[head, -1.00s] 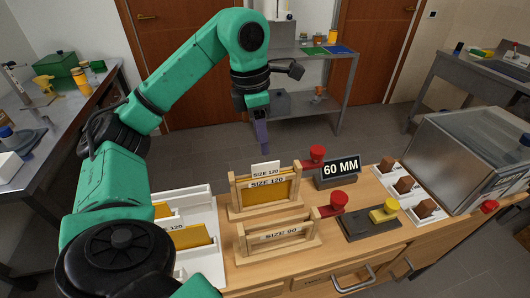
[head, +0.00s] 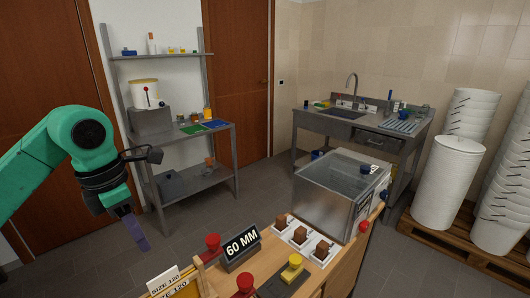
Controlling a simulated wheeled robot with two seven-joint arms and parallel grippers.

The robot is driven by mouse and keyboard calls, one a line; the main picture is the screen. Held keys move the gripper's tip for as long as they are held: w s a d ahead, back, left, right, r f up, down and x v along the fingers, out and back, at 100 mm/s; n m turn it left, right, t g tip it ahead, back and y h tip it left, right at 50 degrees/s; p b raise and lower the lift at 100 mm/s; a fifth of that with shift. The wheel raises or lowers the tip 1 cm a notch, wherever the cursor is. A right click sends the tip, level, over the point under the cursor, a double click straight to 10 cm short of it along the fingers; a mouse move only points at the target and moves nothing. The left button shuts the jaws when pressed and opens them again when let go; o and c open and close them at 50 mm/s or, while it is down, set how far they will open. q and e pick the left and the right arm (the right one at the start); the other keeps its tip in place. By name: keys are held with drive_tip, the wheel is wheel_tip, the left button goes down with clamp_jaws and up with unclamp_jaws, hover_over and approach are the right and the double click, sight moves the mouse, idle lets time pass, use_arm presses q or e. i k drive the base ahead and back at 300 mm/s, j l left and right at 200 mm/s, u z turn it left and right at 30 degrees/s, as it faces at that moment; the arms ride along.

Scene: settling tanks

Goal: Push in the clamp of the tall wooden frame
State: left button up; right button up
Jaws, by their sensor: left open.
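The tall wooden frame (head: 205,285) shows only its upper part at the bottom edge, with a yellow sheet and "SIZE 120" labels. Its red clamp knob (head: 212,242) stands at its right end. The lower frame's red knob (head: 243,281) shows nearer, while that frame itself is mostly out of view. My left gripper (head: 137,233) is open and empty, pointing down with purple fingers. In the picture it is left of the tall frame's knob and above the card, apart from both. My right gripper is out of view.
A black "60 MM" sign (head: 242,245) stands right of the tall frame's knob. A metal tank (head: 337,196) stands at the bench's far end.

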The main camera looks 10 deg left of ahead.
sight(213, 241)
drive_tip(key=k+l, duration=1.15)
drive_tip(key=l, duration=0.25)
